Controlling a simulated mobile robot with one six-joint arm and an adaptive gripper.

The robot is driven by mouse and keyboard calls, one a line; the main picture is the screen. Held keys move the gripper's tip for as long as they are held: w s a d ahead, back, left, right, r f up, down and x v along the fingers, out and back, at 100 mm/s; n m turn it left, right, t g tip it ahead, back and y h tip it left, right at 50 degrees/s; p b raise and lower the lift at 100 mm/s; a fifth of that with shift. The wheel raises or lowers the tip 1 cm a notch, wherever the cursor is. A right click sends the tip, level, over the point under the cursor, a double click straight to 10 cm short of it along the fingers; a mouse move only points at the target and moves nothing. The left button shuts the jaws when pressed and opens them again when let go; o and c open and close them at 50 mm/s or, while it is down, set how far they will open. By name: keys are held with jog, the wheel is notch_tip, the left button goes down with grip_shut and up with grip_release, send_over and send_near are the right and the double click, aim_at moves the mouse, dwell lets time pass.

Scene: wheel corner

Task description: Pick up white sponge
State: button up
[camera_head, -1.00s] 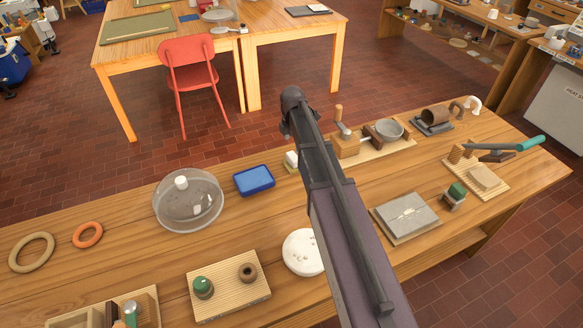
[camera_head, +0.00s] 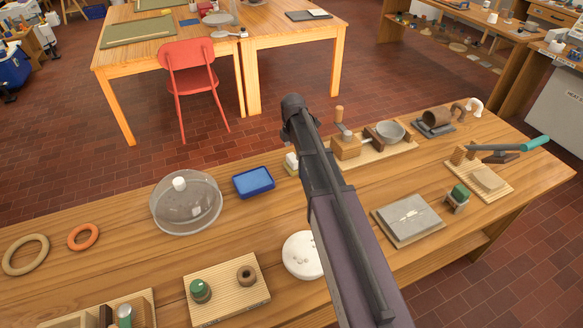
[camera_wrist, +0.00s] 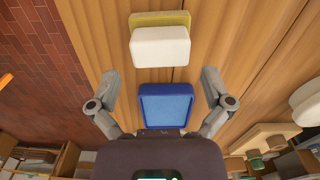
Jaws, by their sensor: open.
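The white sponge (camera_wrist: 160,47) is a rounded white block in the upper middle of the wrist view. It lies against a yellow-green piece (camera_wrist: 160,19) at its far side; I cannot tell if they are joined.
The blue tray (camera_head: 253,182) lies just left of the sponge on the wooden bench (camera_head: 120,262). A clear dome with a white knob (camera_head: 186,204) stands farther left. A round white disc (camera_head: 300,256) and a board with a crank (camera_head: 374,152) flank my arm.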

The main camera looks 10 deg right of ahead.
aim_at(293, 158)
jog(key=shift+f+b, duration=1.6)
jog(key=shift+f, duration=0.3)
jog(key=shift+s, duration=0.1)
jog(key=c, duration=0.9)
